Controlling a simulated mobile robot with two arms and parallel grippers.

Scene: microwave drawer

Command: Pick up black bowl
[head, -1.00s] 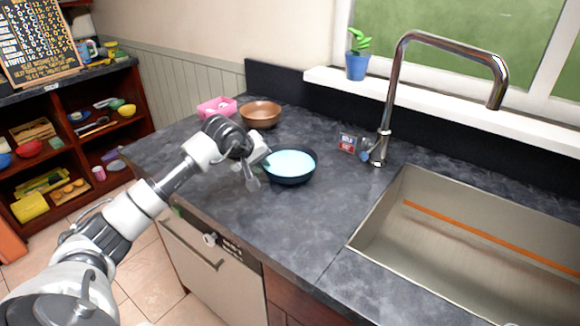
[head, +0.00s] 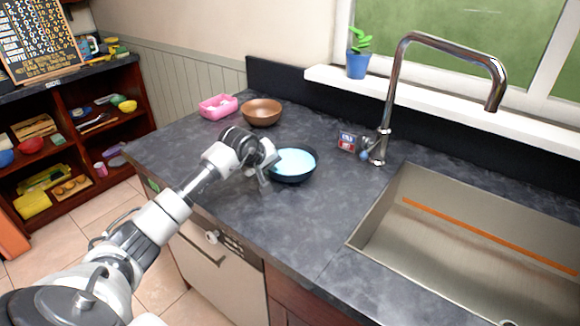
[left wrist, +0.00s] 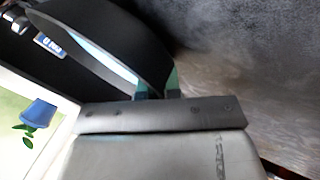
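The black bowl (head: 294,178), dark outside and light blue inside, stands upright on the counter (head: 235,205) in the head view. My left gripper (head: 267,174) is at its left rim. In the left wrist view, the bowl (left wrist: 132,42) fills the upper middle, tilted by the camera angle. The left fingertips (left wrist: 157,88) are close together there, with the bowl's wall between them. The gripper looks shut on this wall. I cannot see any gap under the bowl. My right gripper is in neither view.
A brown bowl (head: 262,112) and a pink container (head: 218,107) stand behind the black bowl. A small box (head: 347,141) and the faucet (head: 379,150) are to its right, with the sink (head: 440,245) in front. The counter in front of the bowl is clear.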

